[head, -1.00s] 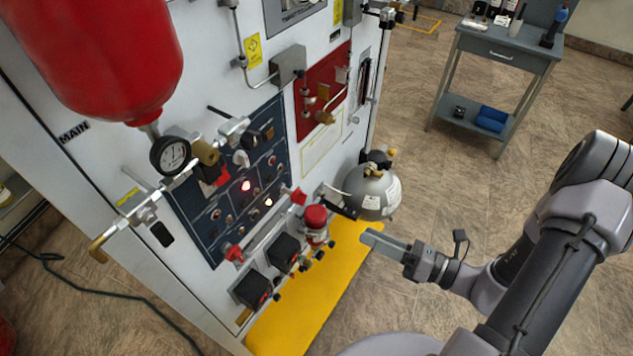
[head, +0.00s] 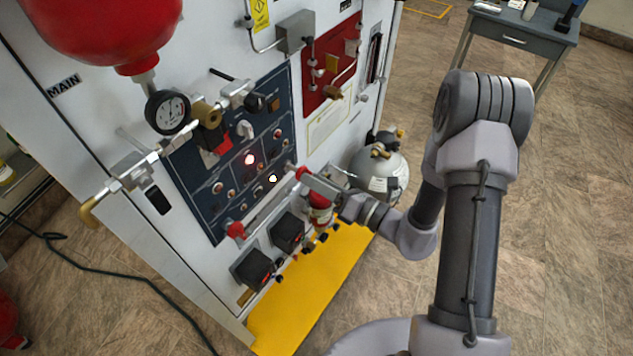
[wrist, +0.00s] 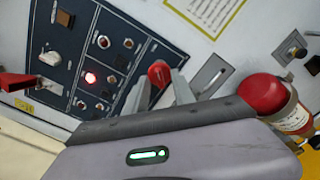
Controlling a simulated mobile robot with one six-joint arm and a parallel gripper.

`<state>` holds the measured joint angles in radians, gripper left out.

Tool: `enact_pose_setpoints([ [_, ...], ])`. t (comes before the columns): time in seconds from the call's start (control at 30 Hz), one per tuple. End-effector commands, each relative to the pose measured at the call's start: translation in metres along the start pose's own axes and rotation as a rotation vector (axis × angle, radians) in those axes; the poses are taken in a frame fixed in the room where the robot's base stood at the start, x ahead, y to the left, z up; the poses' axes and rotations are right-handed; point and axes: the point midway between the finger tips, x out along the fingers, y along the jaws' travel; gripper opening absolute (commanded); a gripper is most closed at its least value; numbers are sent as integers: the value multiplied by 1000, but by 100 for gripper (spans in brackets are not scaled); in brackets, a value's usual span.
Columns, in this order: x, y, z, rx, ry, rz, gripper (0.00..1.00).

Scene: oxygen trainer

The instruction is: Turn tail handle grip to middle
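A red grip (head: 299,172) sits at the right end of the bar along the lower edge of the dark blue panel; I take it for the tail handle grip. My gripper (head: 306,177) has its fingertips right at it. In the wrist view the red grip (wrist: 158,72) shows between the spread fingertips of my gripper (wrist: 160,82), with a finger on either side. I cannot tell whether the fingers touch it. The body of my gripper hides the lower part of the scene there.
A red-capped cylinder (wrist: 263,94) stands close to the right of my gripper. Two black boxes (head: 288,231) sit below the panel. A red tank (head: 105,30) with a gauge (head: 167,111) hangs at the upper left. A silver tank (head: 381,172) stands behind my gripper.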

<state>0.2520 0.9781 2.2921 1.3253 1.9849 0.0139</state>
Motion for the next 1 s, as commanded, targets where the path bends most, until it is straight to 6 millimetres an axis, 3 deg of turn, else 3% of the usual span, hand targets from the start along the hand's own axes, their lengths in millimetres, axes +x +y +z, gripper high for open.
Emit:
enact_pose_setpoints([
  [0.17, 0, 0, 0, 0, 0, 0, 29],
  [0.3, 0, 0, 0, 0, 0, 0, 1],
  [0.33, 0, 0, 0, 0, 1, 0, 0],
  [0.73, 0, 0, 0, -35, 1, 0, 0],
  [1.0, 0, -2, -2, -201, 1, 0, 0],
])
